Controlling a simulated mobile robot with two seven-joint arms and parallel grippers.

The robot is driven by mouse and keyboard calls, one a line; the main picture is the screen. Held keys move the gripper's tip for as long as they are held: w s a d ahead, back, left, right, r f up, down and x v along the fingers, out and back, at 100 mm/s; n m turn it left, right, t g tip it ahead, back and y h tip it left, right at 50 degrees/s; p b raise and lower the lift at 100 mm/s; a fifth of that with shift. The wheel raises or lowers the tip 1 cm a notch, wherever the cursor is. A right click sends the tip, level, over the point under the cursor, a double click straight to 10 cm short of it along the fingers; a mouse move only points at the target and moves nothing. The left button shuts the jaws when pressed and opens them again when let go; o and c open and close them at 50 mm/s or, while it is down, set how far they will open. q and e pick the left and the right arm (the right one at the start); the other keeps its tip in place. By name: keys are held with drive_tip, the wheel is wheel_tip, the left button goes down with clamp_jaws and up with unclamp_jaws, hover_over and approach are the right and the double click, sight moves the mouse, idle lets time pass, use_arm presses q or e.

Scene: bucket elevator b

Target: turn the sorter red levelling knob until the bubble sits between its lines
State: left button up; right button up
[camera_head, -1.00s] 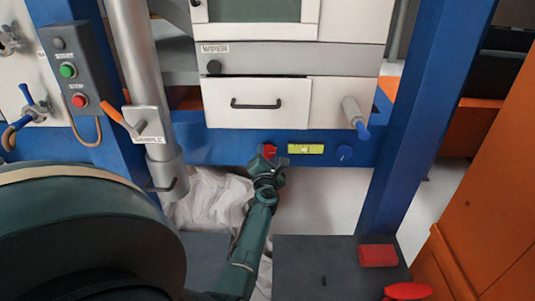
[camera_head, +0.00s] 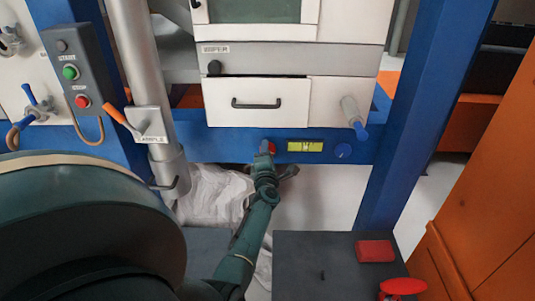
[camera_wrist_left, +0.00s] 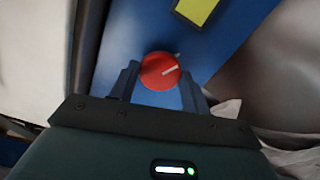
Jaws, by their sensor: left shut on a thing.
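The red levelling knob (camera_head: 271,147) is on the blue frame beam below the white drawer. In the left wrist view the knob (camera_wrist_left: 160,71) is a red disc with a white pointer line aimed right and slightly up. My left gripper (camera_head: 266,157) is shut on it, one finger on each side in the wrist view (camera_wrist_left: 158,82). The yellow-green bubble vial (camera_head: 305,146) is just right of the knob. A pale bubble shows near its middle, but it is too small to tell exactly how it sits against the lines. My right gripper is out of view.
A blue knob (camera_head: 343,151) is right of the vial. The drawer (camera_head: 257,101) is above, and a blue-tipped handle (camera_head: 355,118) is at upper right. A pale sack (camera_head: 213,197) hangs behind my arm. A dark surface (camera_head: 320,255) with a red block (camera_head: 375,251) is below.

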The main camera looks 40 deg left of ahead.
use_arm(q)
drive_tip(key=shift+r, duration=0.1)
drive_tip(key=o, duration=1)
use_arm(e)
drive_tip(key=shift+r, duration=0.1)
